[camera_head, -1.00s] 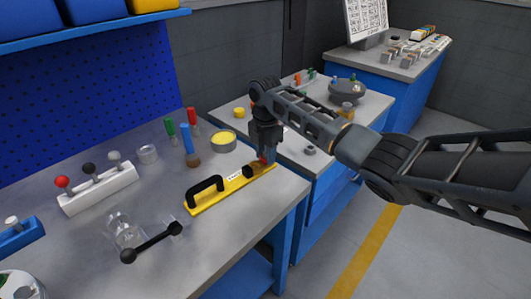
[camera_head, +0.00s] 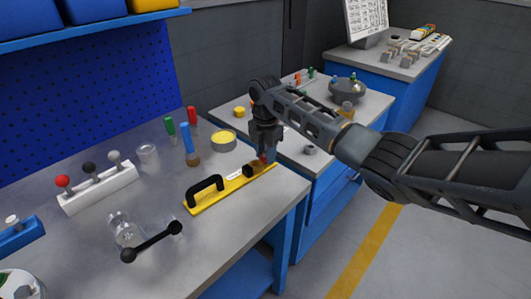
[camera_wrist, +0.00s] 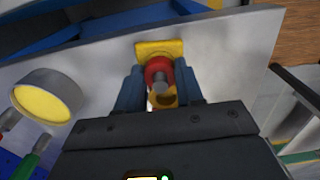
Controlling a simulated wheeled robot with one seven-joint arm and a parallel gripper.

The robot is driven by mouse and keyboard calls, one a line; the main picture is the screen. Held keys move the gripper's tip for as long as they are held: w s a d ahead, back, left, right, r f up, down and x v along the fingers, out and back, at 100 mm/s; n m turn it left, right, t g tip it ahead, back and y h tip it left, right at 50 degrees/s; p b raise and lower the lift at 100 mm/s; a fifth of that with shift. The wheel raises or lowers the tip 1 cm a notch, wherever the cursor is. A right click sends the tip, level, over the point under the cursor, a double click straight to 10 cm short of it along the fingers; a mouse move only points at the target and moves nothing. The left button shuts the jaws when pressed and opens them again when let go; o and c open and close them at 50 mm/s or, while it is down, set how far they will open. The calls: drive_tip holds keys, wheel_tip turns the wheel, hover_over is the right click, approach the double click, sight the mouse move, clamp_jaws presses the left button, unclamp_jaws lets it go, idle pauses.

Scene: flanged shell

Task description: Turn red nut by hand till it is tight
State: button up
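The red nut (camera_wrist: 157,70) sits on a grey threaded stud at the end of the yellow bar-shaped fixture (camera_head: 215,198), which lies on the near workbench and carries a black handle. In the head view the red nut (camera_head: 264,158) shows only as a small patch under my gripper (camera_head: 266,152), which points down at the fixture's far right end. In the wrist view the two fingers of my gripper (camera_wrist: 160,85) lie close against both sides of the nut. A yellow-brown part with a dark hole shows just below the nut there.
A round tin with a yellow top (camera_head: 223,140) stands behind the fixture. A white lever block (camera_head: 98,190), a glass jar (camera_head: 125,230) and a black double-knob bar (camera_head: 152,242) are to the left. The bench's right edge is close to the fixture's end.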

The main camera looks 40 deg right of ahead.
drive_tip(key=o, duration=1.1)
drive_tip(key=shift+c, duration=0.2)
drive_tip(key=shift+r+b, duration=0.4)
drive_tip(key=shift+r, duration=3.5)
